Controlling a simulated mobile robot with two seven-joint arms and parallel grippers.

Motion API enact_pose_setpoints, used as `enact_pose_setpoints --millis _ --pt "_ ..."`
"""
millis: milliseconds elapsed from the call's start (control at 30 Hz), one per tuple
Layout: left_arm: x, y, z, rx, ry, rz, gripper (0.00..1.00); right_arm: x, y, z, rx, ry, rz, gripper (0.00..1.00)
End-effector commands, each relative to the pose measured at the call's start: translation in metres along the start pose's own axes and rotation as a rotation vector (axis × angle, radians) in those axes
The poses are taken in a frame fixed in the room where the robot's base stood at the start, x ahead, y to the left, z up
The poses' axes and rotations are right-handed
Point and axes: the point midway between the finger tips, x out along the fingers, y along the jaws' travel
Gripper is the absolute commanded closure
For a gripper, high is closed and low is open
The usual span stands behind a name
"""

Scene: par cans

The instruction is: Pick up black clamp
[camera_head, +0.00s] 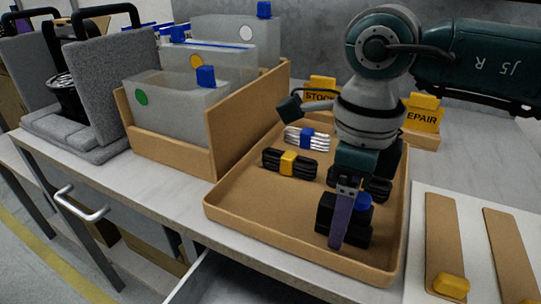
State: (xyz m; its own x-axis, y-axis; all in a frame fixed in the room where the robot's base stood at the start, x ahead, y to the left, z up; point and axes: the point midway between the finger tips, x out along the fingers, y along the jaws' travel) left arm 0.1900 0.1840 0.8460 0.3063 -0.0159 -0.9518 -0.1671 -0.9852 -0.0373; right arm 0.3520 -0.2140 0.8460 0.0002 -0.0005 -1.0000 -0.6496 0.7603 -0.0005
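A black clamp-like block (356,228) with a blue knob (363,201) sits in the near right part of a brown tray (245,222). My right gripper (340,232) points down right at this block. Its purple-grey finger crosses in front of the block's middle and hides part of it. The finger is seen edge-on, so I cannot tell whether the gripper is open, or whether it touches the block. My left gripper is not in view.
The tray also holds a black cable bundle with a yellow band (289,163), a white bundle with a blue band (306,139) and another dark bundle (376,188). Translucent bins (180,108) stand left. Yellow "STOCK" (320,95) and "REPAIR" (421,119) signs stand behind. An open drawer (225,282) is below.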

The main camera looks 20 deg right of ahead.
Motion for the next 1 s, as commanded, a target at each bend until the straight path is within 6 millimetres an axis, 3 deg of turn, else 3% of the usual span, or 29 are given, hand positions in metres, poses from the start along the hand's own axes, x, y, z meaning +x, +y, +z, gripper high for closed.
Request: enact_pose_setpoints --millis 67,633,1000 --pt "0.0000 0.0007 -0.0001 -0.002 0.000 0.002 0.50 -0.0003 0.0000 0.0001 0.000 0.000 0.000 0.35" --pt "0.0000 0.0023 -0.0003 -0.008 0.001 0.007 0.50 -0.0006 0.0000 0.0001 0.000 0.000 0.000 0.99" --pt "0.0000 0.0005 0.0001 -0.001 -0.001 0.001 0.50 -0.0009 -0.0001 0.0003 0.000 -0.001 0.000 1.00"
